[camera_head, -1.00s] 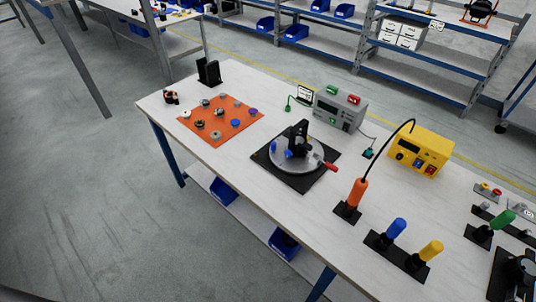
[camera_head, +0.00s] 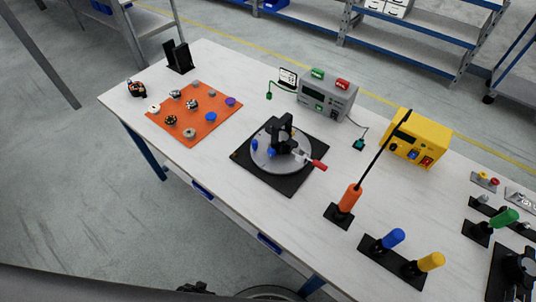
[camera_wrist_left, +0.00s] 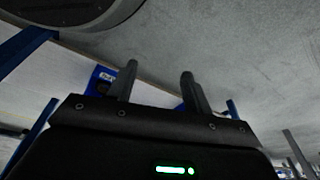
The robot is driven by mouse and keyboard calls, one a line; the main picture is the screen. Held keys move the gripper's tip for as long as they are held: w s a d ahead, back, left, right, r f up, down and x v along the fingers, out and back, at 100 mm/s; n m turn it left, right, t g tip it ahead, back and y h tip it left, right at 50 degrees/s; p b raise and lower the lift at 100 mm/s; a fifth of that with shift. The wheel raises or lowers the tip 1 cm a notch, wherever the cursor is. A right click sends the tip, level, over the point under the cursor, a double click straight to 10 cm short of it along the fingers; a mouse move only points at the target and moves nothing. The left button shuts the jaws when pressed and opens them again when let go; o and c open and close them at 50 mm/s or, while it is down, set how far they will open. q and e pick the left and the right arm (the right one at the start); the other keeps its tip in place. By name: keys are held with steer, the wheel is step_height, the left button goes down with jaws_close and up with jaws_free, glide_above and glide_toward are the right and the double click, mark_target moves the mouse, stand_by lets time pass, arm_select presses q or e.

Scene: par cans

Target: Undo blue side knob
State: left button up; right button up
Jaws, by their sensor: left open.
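A black par can fixture (camera_head: 283,132) stands on a round grey turntable (camera_head: 268,165) in the head view. The turntable sits on a black square base (camera_head: 288,186) in the middle of the table. One blue knob (camera_head: 254,145) shows at the left side of the fixture, and another blue knob (camera_head: 271,152) shows at its front. A red-handled lever (camera_head: 319,165) sticks out to the right. My left gripper (camera_wrist_left: 158,85) is open and empty in the left wrist view, away from the fixture, with floor and blue table legs around it. My right gripper is not in view.
An orange mat (camera_head: 186,139) with several small knobs lies to the left. A grey power box (camera_head: 327,95) and a yellow box (camera_head: 415,138) stand behind. Upright orange (camera_head: 350,198), blue (camera_head: 393,238) and yellow (camera_head: 431,261) screwdrivers stand to the right. The table's front edge is close.

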arm_select(q)
steer(key=w+d+r+t, duration=0.2)
steer(key=w+d+r, duration=0.2)
steer(key=w+r, duration=1.05)
step_height(320, 180, up, 17)
steer(key=w+d+m+t+h+b, duration=0.1)
steer(key=w+d+t+b, duration=0.1)
steer(key=w, duration=0.1)
steer(key=m+t+h+p, duration=0.2)
steer(key=m+t+h, duration=0.2)
steer(key=t+h, duration=0.15)
glide_toward(270, 153)
steer(key=shift+g, duration=0.25)
steer(key=x, duration=0.8)
steer(key=shift+w+d, duration=0.15)
steer(key=shift+w, duration=0.15)
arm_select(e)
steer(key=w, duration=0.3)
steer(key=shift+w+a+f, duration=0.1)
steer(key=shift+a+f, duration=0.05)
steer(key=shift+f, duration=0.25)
